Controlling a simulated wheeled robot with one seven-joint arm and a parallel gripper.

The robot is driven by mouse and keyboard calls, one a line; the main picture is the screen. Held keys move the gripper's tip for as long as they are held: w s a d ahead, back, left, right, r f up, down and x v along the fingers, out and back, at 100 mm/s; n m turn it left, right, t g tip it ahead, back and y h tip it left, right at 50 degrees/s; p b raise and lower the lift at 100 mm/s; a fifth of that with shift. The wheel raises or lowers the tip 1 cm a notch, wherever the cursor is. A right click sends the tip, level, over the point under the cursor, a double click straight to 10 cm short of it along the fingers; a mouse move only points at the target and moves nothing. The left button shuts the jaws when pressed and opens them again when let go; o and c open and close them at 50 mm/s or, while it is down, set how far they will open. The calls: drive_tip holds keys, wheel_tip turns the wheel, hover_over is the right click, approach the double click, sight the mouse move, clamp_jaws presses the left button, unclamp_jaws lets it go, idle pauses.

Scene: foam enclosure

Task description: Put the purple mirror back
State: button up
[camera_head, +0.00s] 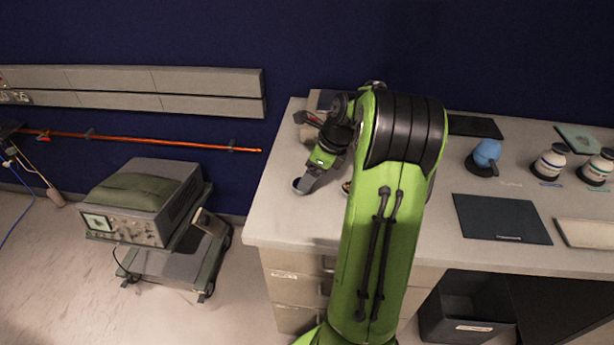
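My green and black arm reaches over the left end of the grey worktop (274,222). My gripper (303,187) points down near the left edge of that worktop. A small dark round thing with a bluish-purple tint (297,185) shows at the fingertips. It may be the purple mirror, but it is too small to be sure. I cannot tell whether the fingers hold it or are only beside it. Finger spacing is not clear. My arm hides part of the worktop behind and to the right of the gripper.
A blue rounded object (487,153), white bottles (549,162), a dark mat (501,219) and a pale tray (588,234) are on the worktop's right. A cart with an instrument (130,215) stands left. Brownish boxes (318,101) sit behind the gripper.

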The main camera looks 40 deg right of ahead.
drive_tip(key=p+v, duration=0.3)
drive_tip(key=v, duration=0.5)
drive_tip(key=s+a+r+n+h, duration=0.1)
drive_tip(key=a+r+n, duration=0.2)
drive_tip(key=a+n, duration=0.6)
drive_tip(key=s+a+r+n+h, duration=0.1)
drive_tip(key=a+r+n, duration=0.4)
drive_tip(key=a, duration=0.6)
drive_tip(key=s+a+f+n+t, duration=0.1)
drive_tip(key=s+a+f+n, duration=0.1)
drive_tip(key=s+a+n, duration=0.6)
drive_tip(key=s+n, duration=0.4)
drive_tip(key=n, duration=0.5)
drive_tip(key=shift+s+a+t, duration=0.3)
drive_tip(key=shift+s, duration=0.1)
wheel_tip(320, 180, up, 2)
drive_tip(key=shift+r+p, duration=0.1)
drive_tip(key=shift+p, duration=0.85)
